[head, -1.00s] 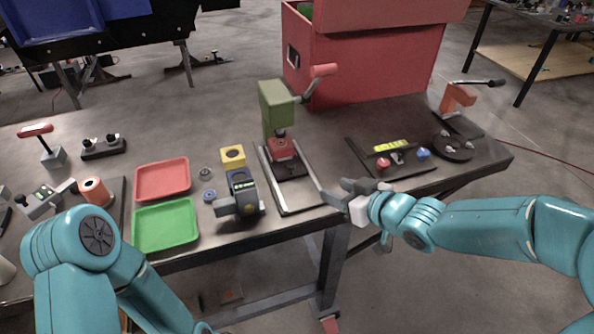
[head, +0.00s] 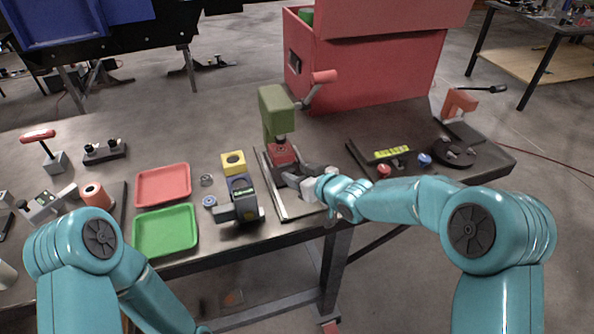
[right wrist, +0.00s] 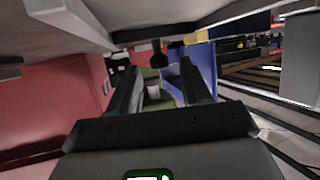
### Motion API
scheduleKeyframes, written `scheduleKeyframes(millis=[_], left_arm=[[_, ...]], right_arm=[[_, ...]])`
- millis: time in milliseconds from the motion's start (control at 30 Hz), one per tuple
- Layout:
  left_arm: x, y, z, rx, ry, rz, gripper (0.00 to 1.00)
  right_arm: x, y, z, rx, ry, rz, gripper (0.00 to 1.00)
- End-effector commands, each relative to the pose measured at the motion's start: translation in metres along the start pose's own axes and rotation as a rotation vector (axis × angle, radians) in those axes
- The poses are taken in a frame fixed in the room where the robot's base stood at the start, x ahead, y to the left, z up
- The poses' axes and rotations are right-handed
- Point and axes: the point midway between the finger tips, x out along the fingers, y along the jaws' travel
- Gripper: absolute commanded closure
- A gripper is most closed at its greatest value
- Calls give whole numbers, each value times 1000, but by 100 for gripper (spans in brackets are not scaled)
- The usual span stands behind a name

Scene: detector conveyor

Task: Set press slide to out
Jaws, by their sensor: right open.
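The press (head: 277,112) is a green column with a red-tipped lever, standing at the middle of the table. Its slide is a red block (head: 284,155) under the ram, on a plate with pale rails (head: 300,212). My right gripper (head: 293,174) is open at the front of the red block, over the rails. Its fingers partly hide the plate, and I cannot tell whether they touch the slide. In the right wrist view the two dark fingers (right wrist: 160,80) stand apart, with a dark knob (right wrist: 157,55) showing beyond them. My left gripper is out of view.
A yellow and blue device (head: 240,190) stands just left of the rails. Red (head: 163,184) and green (head: 165,231) trays lie farther left. A large red box (head: 370,65) is behind the press. A dark panel (head: 375,155) with knobs lies to the right.

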Motion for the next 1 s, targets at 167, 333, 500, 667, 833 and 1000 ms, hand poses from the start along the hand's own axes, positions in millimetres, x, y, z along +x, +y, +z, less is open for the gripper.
scheduleKeyframes(millis=[167, 333, 500, 667, 833, 1000], left_arm=[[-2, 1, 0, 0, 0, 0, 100], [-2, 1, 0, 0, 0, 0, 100], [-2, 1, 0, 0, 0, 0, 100], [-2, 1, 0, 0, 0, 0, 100], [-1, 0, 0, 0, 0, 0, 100], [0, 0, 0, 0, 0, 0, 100]], right_arm=[[9, 0, 0, 0, -1, 0, 52], [9, 0, 0, 0, -1, 0, 52], [9, 0, 0, 0, -1, 0, 91], [9, 0, 1, 0, -1, 0, 100], [9, 0, 1, 0, -1, 0, 100], [8, -1, 2, 0, -2, 0, 100]])
